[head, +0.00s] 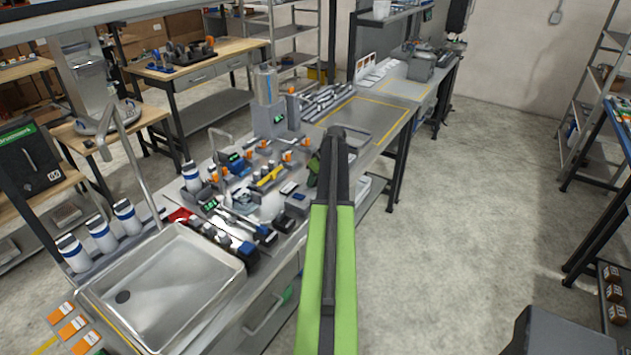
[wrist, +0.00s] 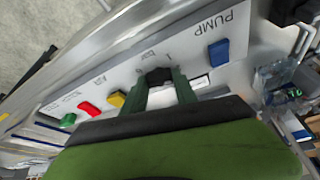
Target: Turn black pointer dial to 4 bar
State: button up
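The black pointer dial (wrist: 158,76) sits on a light metal panel (wrist: 240,68) marked PUMP in the wrist view. My gripper (wrist: 160,79) is at the dial, one dark green finger on each side of it. The fingertips are apart with the dial between them. They look close to its sides, but I cannot tell whether they press on it. The dial's pointer and its scale marks are too small or covered to read. In the head view my arm covers the middle of the bench, and I cannot make out the dial there.
On the panel, a blue button (wrist: 219,52) lies right of the dial; yellow (wrist: 116,99), red (wrist: 89,108) and green (wrist: 68,120) buttons lie left. In the head view, a steel sink (head: 165,285) and several small devices crowd the bench. The floor at right (head: 470,190) is clear.

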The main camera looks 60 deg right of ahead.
grip_shut()
jog(key=shift+a, duration=0.2)
jog(key=shift+d, duration=0.1)
jog(key=shift+m, duration=0.4)
jog(key=m, duration=0.2)
jog(key=m+h, duration=0.1)
jog(key=m, duration=0.1)
jog(key=shift+g+h, duration=0.3)
jog(key=shift+g, duration=0.1)
jog(key=m+g+h, duration=0.1)
jog(key=m, duration=0.3)
jog(key=shift+w, duration=0.2)
jog(key=m+g, duration=0.1)
jog(key=m, duration=0.2)
jog(key=m+g, duration=0.1)
jog(key=m, duration=0.1)
jog(key=shift+w+m+h, duration=0.2)
jog(key=shift+m+h, duration=0.1)
jog(key=shift+m, duration=0.1)
jog(key=shift+w+m+g, duration=0.1)
jog(key=shift+m+g, duration=0.45)
jog(key=shift+m, duration=0.75)
jog(key=shift+m+g, duration=0.55)
jog(key=shift+m, duration=0.75)
